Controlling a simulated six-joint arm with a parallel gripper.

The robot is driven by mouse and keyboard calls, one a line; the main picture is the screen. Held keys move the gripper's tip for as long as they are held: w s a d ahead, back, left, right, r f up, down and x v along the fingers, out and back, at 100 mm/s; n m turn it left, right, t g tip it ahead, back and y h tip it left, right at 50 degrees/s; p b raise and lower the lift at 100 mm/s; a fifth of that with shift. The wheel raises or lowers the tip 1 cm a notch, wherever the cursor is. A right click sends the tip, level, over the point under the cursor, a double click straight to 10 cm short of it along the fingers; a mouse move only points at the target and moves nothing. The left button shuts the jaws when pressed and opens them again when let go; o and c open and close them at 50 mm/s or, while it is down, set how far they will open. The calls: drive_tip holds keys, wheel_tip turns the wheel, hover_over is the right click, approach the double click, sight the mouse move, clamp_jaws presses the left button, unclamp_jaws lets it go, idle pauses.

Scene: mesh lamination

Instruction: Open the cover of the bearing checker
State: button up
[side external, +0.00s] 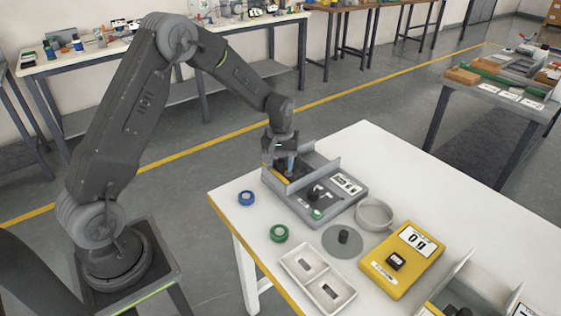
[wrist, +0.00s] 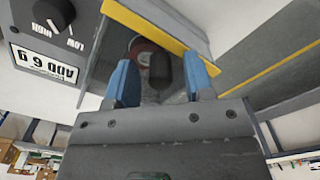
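A grey box-shaped device (side external: 330,205) with a black knob, a labelled panel and upright grey plates stands at the table's back left corner. I cannot tell for certain that it is the bearing checker. My gripper (side external: 288,165) points down over its left compartment. In the wrist view my gripper (wrist: 161,85) has two blue fingers apart, with a dark upright cylinder (wrist: 160,70) between them and visible gaps on both sides. A reddish round part (wrist: 148,48) shows behind the cylinder. The device's knob (wrist: 54,14) and a yellow-edged wall (wrist: 150,22) are close by.
On the white table (side external: 365,150) are a blue ring (side external: 246,198), a green ring (side external: 279,233), a white two-part tray (side external: 300,263), a grey disc (side external: 330,250), a round dish (side external: 375,204) and a yellow scale (side external: 388,278). Another grey device (side external: 482,285) stands at front right.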

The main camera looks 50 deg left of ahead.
clamp_jaws()
idle(0.3)
drive_tip(key=w, duration=1)
drive_tip(key=shift+w, duration=0.1)
unclamp_jaws()
